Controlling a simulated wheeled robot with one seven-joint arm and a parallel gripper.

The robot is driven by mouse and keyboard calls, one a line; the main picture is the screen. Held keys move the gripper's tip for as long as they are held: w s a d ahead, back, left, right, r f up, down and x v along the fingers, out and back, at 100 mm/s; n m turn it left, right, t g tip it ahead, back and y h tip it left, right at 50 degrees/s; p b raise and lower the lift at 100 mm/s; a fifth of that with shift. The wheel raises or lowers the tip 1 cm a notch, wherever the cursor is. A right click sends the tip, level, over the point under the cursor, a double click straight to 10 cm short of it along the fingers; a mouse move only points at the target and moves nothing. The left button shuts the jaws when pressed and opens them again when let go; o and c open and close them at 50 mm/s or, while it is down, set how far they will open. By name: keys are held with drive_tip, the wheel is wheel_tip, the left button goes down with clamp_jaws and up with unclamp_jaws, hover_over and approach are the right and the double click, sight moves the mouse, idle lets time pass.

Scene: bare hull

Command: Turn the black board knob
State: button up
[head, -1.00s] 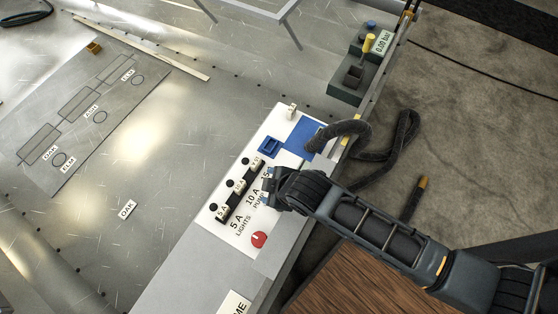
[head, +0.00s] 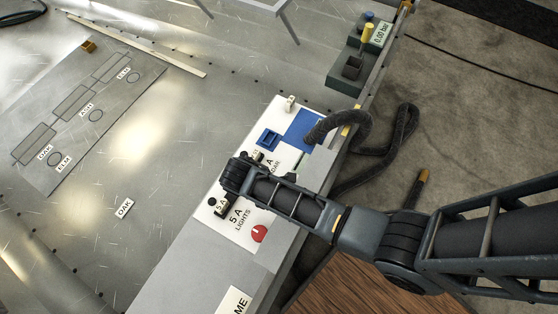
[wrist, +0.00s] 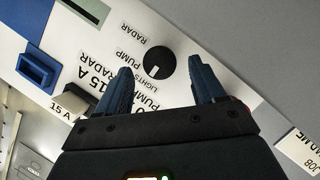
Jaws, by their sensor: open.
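The black board knob (wrist: 159,61) is round with a white pointer mark and sits on the white panel in the wrist view. Its mark points down and slightly left, towards the LIGHTS label. RADAR and PUMP labels also stand around it. My gripper (wrist: 160,76) is open, with one blue-grey finger on each side below the knob in the picture; whether the tips touch it I cannot tell. In the head view my gripper (head: 232,180) is over the white panel (head: 228,226), and the black knob is hidden behind my arm.
A red knob (head: 259,233) sits on the panel's near end. Switches, including one by the 15 A label (wrist: 60,106), and a blue socket (head: 269,139) lie close by. A dark hose (head: 345,122) loops beyond the panel. A green box (head: 352,70) stands farther back.

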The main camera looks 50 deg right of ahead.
drive_tip(key=shift+x, duration=1.5)
drive_tip(key=shift+c, duration=0.2)
drive_tip(key=c, duration=1)
